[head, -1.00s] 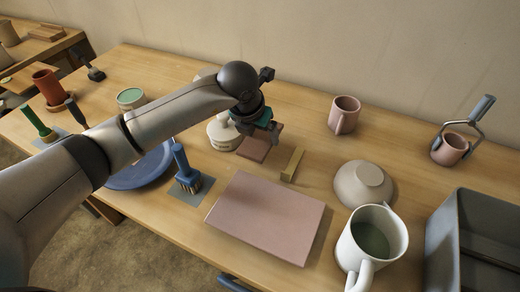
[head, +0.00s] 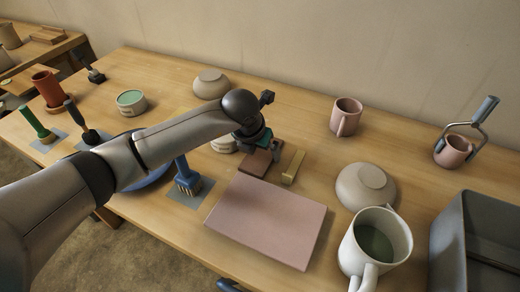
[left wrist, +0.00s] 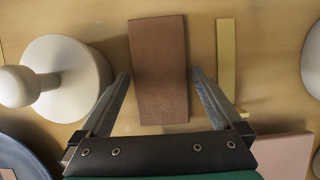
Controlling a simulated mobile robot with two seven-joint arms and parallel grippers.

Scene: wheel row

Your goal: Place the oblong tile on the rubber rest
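The oblong tile, flat and reddish brown (left wrist: 160,70), lies on the wooden table between the fingers of my left gripper (left wrist: 160,74) in the left wrist view. The fingers are open, one at each side of it, with narrow gaps. In the head view the tile (head: 255,166) shows partly below my left gripper (head: 264,150). A large flat pink slab (head: 268,218) lies just in front of it; I cannot tell whether this is the rubber rest. My right gripper is not in view.
A yellow bar (head: 293,167) lies close to the tile's right. A white knobbed object (left wrist: 65,75) stands close at its left. A beige bowl (head: 365,186), a white mug (head: 375,245) and a grey bin (head: 480,245) are to the right. A blue brush (head: 186,178) stands left of the slab.

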